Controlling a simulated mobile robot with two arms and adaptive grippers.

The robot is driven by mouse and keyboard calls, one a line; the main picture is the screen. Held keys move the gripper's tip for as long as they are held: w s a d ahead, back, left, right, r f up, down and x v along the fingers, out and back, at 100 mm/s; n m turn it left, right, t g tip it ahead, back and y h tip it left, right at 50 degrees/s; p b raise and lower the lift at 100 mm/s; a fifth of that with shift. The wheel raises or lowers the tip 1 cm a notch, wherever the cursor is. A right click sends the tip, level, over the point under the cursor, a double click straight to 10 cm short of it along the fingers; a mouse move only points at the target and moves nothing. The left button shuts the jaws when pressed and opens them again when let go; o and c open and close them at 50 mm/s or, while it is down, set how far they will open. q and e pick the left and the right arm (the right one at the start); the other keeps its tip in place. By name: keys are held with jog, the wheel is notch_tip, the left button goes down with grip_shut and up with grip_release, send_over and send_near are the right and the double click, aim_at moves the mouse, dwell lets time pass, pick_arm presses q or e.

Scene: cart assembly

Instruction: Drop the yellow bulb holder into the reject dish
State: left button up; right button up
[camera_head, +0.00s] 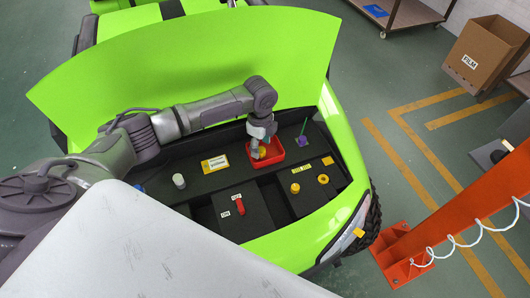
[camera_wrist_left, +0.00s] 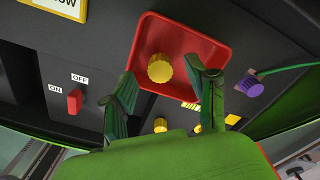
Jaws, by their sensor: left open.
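The red dish (camera_head: 273,158) is set on the black panel inside the green cart. It also shows in the left wrist view (camera_wrist_left: 213,47). A yellow bulb holder (camera_wrist_left: 159,69) with a ridged rim lies in the dish, towards its left side in that view. In the head view it is partly hidden by the gripper (camera_head: 263,152). My left gripper (camera_head: 257,152) points down over the dish. Its two green fingers (camera_wrist_left: 159,78) are spread apart in the wrist view, with the holder showing beyond and between them. My right gripper is not in view.
Other yellow round parts (camera_head: 295,188) (camera_head: 323,179) sit on the panel near the dish. A purple part (camera_head: 303,141) with a green stick stands right of it. A red switch (camera_head: 240,207) and a white cylinder (camera_head: 179,180) are to the left. The green hood rises behind.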

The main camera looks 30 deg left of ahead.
pick_arm(q)
notch_tip(320, 180, up, 7)
jog(key=shift+f, duration=0.1)
dwell(0.7)
